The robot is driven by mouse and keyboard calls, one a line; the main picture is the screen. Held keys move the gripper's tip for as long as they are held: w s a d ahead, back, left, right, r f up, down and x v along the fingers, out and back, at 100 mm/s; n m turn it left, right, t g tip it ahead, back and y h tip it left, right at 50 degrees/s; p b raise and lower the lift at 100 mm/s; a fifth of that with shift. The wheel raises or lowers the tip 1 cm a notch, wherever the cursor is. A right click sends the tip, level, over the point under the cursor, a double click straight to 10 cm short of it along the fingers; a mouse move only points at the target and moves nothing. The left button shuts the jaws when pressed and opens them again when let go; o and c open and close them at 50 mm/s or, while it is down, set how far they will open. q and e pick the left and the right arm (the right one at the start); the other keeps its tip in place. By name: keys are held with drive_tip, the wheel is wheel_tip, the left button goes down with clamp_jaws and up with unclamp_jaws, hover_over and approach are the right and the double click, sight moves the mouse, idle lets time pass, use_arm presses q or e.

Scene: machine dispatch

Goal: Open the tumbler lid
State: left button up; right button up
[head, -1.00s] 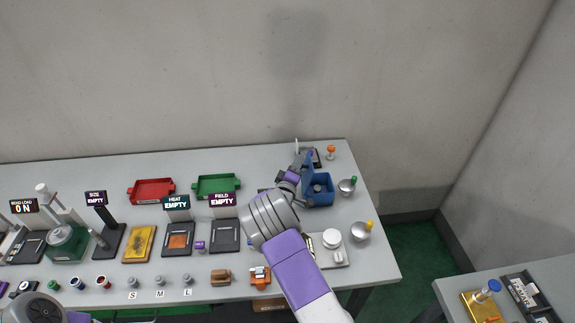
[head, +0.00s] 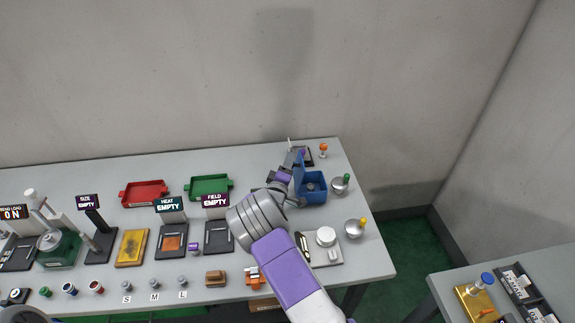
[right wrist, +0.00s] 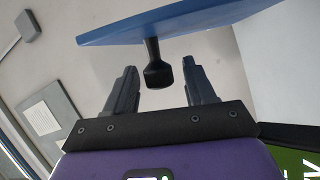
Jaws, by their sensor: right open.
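The tumbler is a blue box (head: 311,196) at the right end of the long table in the head view. In the right wrist view the lid is a blue panel (right wrist: 190,20) with a black knob (right wrist: 157,72) on a short stem. My right gripper (right wrist: 160,88) is open, its fingers on either side of the knob with gaps showing. In the head view my right gripper (head: 287,180) is left of the lid, its fingertips unclear.
Silver bowls with a green knob (head: 340,186) and a yellow knob (head: 354,229) stand right of the box. A dark plate (head: 296,158) is behind it. A green tray (head: 209,187) lies to the left. A white-topped fixture (head: 326,237) is in front.

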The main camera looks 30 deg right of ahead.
drive_tip(key=v, duration=0.7)
drive_tip(key=shift+s+a, duration=0.15)
drive_tip(key=shift+a, duration=0.05)
